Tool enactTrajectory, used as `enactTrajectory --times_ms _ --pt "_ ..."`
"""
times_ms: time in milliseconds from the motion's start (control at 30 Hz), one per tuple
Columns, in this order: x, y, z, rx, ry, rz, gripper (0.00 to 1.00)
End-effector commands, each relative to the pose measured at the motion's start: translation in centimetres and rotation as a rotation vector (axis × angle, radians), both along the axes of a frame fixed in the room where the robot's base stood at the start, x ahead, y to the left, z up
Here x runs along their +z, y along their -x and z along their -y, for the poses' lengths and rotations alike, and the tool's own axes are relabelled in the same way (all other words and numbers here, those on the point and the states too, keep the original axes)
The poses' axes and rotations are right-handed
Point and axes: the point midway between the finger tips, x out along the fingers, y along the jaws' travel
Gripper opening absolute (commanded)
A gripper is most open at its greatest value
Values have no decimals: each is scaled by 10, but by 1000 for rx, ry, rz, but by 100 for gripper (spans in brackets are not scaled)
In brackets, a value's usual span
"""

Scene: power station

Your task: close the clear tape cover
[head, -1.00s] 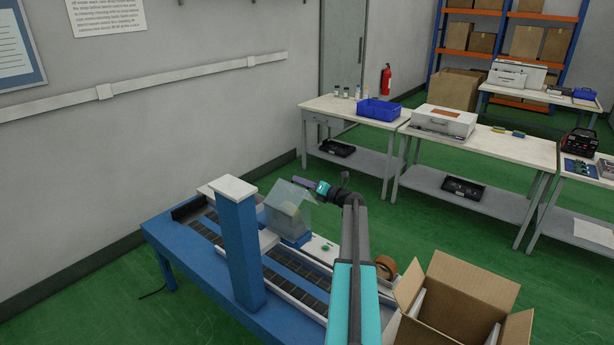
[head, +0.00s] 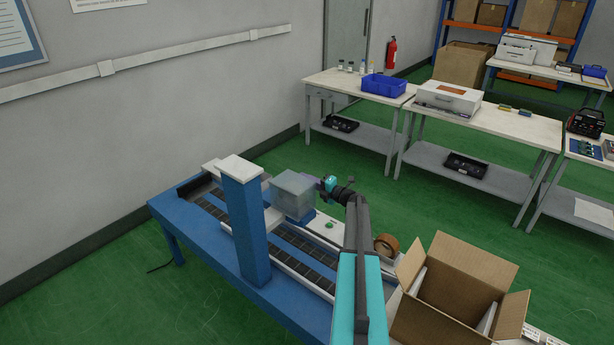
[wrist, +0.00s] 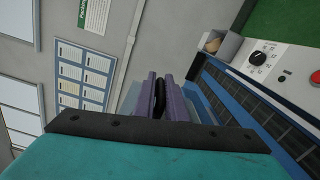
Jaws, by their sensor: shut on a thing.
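The clear tape cover (head: 293,194) is a translucent box-like hood on the blue machine, right of its blue column. It looks lowered and roughly level over the tape unit; whether it is fully seated is too small to tell. My gripper (head: 328,184) is at the cover's right side. In the wrist view, the purple fingers of my gripper (wrist: 160,100) are shut on a narrow black part, seemingly the cover's handle. The cover's pale see-through sides show beside the fingers, which hide much of it.
The blue column (head: 245,225) stands left of the cover on the roller conveyor (head: 300,262). A brown tape roll (head: 386,244) and an open cardboard box (head: 455,290) are at the right. The wrist view shows a panel with a black dial (wrist: 259,58) and red button (wrist: 315,77).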

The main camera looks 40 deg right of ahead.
Motion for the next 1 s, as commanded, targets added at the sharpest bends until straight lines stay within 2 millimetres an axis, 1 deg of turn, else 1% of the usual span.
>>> enactTrajectory --times_ms 33,333,367,433,467,767,867,1000 --pt "-3 0 -1 0 1 -6 0" --pt "-3 -1 -4 4 1 -7 0" --pt "-3 -1 -4 4 1 -7 14" --pt "-3 -2 -4 5 1 -6 26" --pt "-3 -2 -4 5 1 -5 28" --pt "-1 -2 -4 5 -1 -2 28" --pt "-1 1 -3 5 -1 -2 28" --pt "-2 9 -2 4 -1 -2 28"
